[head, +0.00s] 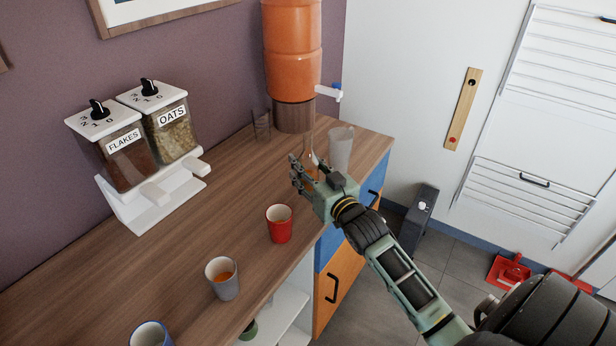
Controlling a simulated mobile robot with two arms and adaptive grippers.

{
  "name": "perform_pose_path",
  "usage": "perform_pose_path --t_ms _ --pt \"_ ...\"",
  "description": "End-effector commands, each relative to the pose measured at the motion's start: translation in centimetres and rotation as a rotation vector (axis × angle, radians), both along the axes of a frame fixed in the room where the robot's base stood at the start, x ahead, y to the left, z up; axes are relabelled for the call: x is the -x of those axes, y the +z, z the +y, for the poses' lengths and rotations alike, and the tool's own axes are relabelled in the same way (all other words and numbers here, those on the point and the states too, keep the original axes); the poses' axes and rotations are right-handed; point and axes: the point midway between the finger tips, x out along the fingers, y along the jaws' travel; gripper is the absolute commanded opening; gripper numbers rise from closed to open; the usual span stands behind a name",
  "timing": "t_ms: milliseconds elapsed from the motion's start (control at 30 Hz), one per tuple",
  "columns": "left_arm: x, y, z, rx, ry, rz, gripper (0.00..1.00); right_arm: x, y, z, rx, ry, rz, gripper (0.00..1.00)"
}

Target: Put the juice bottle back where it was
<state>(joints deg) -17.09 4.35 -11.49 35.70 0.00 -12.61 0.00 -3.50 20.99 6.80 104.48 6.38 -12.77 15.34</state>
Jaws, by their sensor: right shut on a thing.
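My right gripper (308,175) reaches in from the lower right over the wooden counter. It is shut on the juice bottle (308,143), a clear bottle whose narrow neck shows above the fingers. A little orange juice shows between the fingers; the fingers hide most of the bottle's body. I cannot tell whether its base touches the counter. A grey cup (222,278) with orange liquid in it stands near the counter's front edge. My left gripper is out of view.
A red cup (279,224) and a blue-rimmed cup (150,336) stand along the front edge. A clear glass (262,125) and a frosted tumbler (341,149) flank the bottle. An orange dispenser (292,60) and a cereal dispenser (150,195) stand behind. The middle counter is clear.

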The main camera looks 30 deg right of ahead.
Motion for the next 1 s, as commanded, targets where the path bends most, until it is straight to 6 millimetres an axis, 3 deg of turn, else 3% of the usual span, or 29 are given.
perform_pose_path --t_ms 200,567,600,800,1000 --pt "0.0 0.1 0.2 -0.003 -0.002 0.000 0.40 0.1 -2.9 0.0 0.000 0.001 0.002 0.06" --pt "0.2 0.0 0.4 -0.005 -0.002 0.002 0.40 0.1 -3.4 0.0 0.000 0.001 0.002 0.06" --pt "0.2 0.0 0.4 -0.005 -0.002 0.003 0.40 0.1 -3.5 0.0 0.000 0.001 0.004 0.45" --pt "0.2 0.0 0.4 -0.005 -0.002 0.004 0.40 0.1 -3.4 0.0 0.000 0.001 0.004 0.62" --pt "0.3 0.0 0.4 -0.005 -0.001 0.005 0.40 0.1 -3.4 0.0 0.000 0.001 0.004 0.62"
